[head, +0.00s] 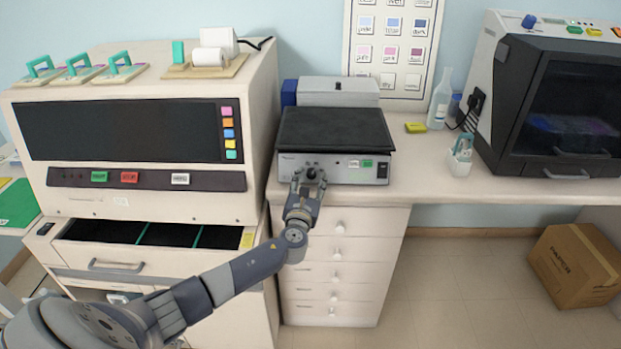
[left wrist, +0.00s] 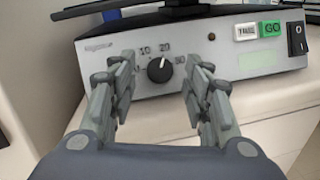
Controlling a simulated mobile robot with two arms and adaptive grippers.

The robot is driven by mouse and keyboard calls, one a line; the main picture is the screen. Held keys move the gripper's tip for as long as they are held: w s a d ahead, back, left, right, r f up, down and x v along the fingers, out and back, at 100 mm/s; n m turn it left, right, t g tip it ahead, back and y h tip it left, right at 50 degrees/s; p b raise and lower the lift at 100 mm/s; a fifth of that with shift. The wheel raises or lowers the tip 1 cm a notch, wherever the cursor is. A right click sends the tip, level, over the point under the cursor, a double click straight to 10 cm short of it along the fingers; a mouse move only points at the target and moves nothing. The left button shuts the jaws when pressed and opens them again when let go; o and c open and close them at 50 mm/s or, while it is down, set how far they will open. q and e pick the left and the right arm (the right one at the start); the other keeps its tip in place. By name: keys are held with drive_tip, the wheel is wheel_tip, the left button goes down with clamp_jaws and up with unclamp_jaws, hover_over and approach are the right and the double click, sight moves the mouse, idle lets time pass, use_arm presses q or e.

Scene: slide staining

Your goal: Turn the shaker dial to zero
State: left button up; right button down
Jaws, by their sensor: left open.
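The shaker (head: 335,130) stands on the counter, with a black platform and a pale front panel. Its black dial (left wrist: 159,69) is on the panel's left part, with printed numbers around it. The dial's white mark appears to point up, near the 20. My left gripper (head: 309,177) is at the front of the panel. In the left wrist view its open fingers (left wrist: 159,77) stand on either side of the dial, with a gap on both sides. The left finger covers the lower end of the scale. My right gripper is not in view.
On the panel's right are a white button, a green GO button (left wrist: 269,29) and a black rocker switch (left wrist: 296,38). A large stainer (head: 130,185) stands close on the left. Drawers (head: 340,250) are below the counter. Free counter lies to the right (head: 430,175).

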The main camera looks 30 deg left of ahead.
use_arm(q)
drive_tip(key=shift+x, duration=0.85)
drive_tip(key=c, duration=1.1)
drive_tip(key=shift+o, duration=0.2)
